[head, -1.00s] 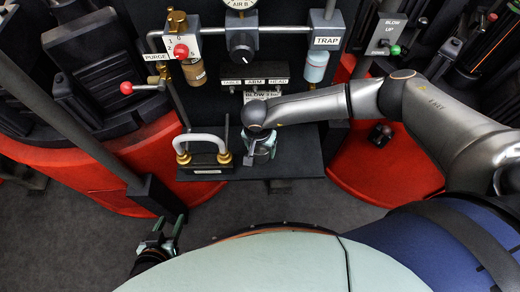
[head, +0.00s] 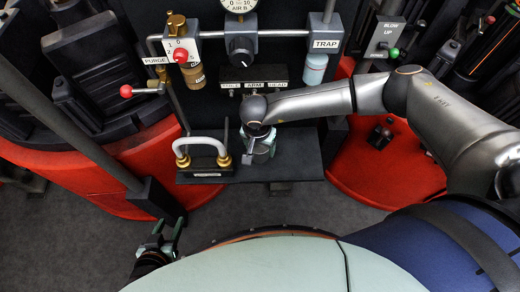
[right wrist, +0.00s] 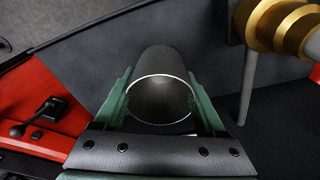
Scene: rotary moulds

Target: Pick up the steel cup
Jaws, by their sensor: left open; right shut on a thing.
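The steel cup (right wrist: 162,85) is a dark grey metal cylinder with a bright round rim, seen in the right wrist view. My right gripper (right wrist: 162,100) has a green finger on each side of it and is shut on it. In the head view the right gripper (head: 258,148) is over the dark shelf (head: 300,155), and my wrist hides most of the cup. I cannot tell whether the cup touches the shelf. My left gripper (head: 168,238) is open and empty at the lower left, away from the shelf.
A white hose with brass ends (head: 200,142) stands on the shelf just left of the right gripper. A panel with the PURGE valve (head: 180,55), gauge (head: 240,5) and TRAP bottle (head: 315,68) rises behind. Red machine bases (head: 385,170) flank the shelf. The shelf's right part is clear.

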